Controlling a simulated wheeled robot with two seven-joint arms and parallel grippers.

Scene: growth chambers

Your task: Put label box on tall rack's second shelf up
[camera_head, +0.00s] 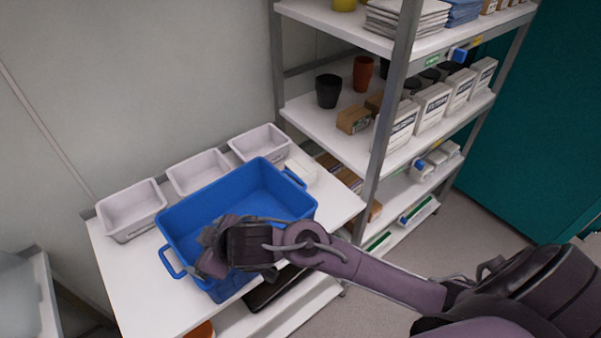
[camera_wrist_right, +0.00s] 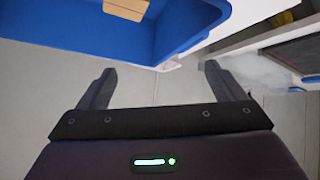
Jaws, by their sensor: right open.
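A blue crate (camera_head: 262,190) stands on a white table. In the right wrist view a tan box (camera_wrist_right: 128,8) shows inside the blue crate (camera_wrist_right: 60,28), cut by the top edge; whether it is the label box I cannot tell. My right gripper (camera_head: 212,252) is over the crate's near-left side and hides part of it in the head view. In the wrist view its two fingers (camera_wrist_right: 155,82) are apart with nothing between them. The tall rack (camera_head: 395,95) stands right of the table; its lower shelf (camera_head: 400,192) is partly hidden by a post. My left gripper is not in view.
Three pale bins (camera_head: 132,208) line the table's back edge. A small white item (camera_head: 300,172) lies right of the crate. The rack's middle shelf (camera_head: 345,135) holds pots, brown cartons (camera_head: 354,119) and white boxes (camera_head: 432,106). Bare table shows at the front left.

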